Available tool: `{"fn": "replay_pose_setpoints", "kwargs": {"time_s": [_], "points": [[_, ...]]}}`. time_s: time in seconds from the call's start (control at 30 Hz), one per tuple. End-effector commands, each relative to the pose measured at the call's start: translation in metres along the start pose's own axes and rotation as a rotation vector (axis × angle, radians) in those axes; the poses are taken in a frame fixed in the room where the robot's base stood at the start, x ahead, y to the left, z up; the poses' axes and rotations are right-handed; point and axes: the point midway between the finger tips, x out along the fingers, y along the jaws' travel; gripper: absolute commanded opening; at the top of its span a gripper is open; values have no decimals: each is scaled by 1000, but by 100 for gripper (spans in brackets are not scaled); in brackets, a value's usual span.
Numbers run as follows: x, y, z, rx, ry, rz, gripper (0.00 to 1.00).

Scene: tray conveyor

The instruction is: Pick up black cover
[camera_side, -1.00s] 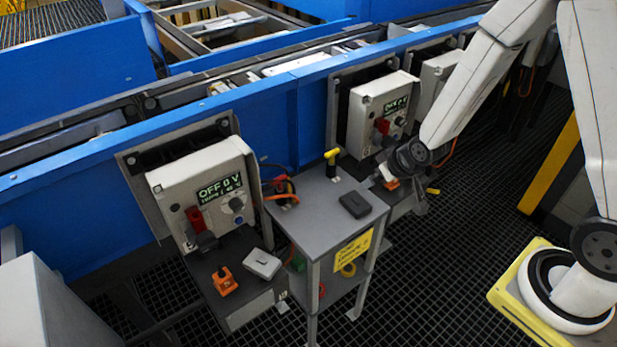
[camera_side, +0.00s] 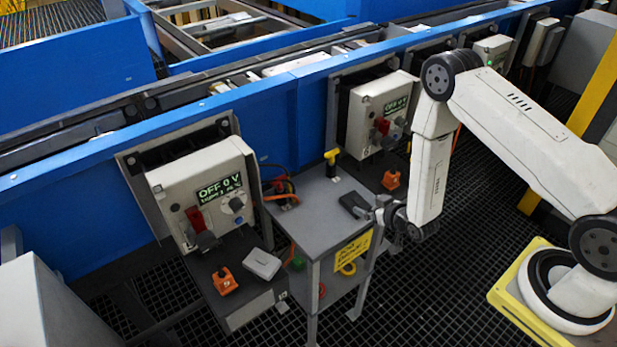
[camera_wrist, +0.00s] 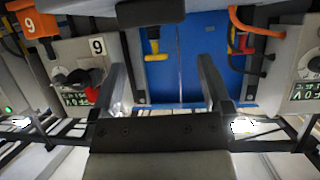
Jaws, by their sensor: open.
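The black cover (camera_side: 354,204) lies flat on the grey table (camera_side: 315,222), near its right edge. In the wrist view the black cover (camera_wrist: 150,12) shows at the top edge, partly cut off, beyond the fingertips. My gripper (camera_side: 375,212) is close to the right side of the cover in the side view; its fingers are small and partly hard to make out there. In the wrist view my gripper (camera_wrist: 163,65) has its two fingers wide apart with nothing between them.
A yellow-handled tool (camera_side: 331,160) stands upright at the table's back. Control boxes (camera_side: 203,195) (camera_side: 378,118) line the blue conveyor wall (camera_side: 290,120). Orange tagged pieces (camera_side: 224,281) (camera_side: 391,180) and a light grey cover (camera_side: 262,264) sit on side shelves. Cables (camera_side: 283,193) lie at the table's back left.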

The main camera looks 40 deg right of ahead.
Motion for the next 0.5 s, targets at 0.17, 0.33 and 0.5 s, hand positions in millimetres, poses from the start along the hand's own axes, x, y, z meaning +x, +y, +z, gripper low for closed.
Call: {"fn": "replay_pose_setpoints", "kwargs": {"time_s": [0.17, 0.33, 0.5], "points": [[-1, 2, 16, 5, 51, 5, 100], [-2, 3, 19, 6, 68, 6, 100], [0, 3, 19, 6, 69, 6, 100]]}}
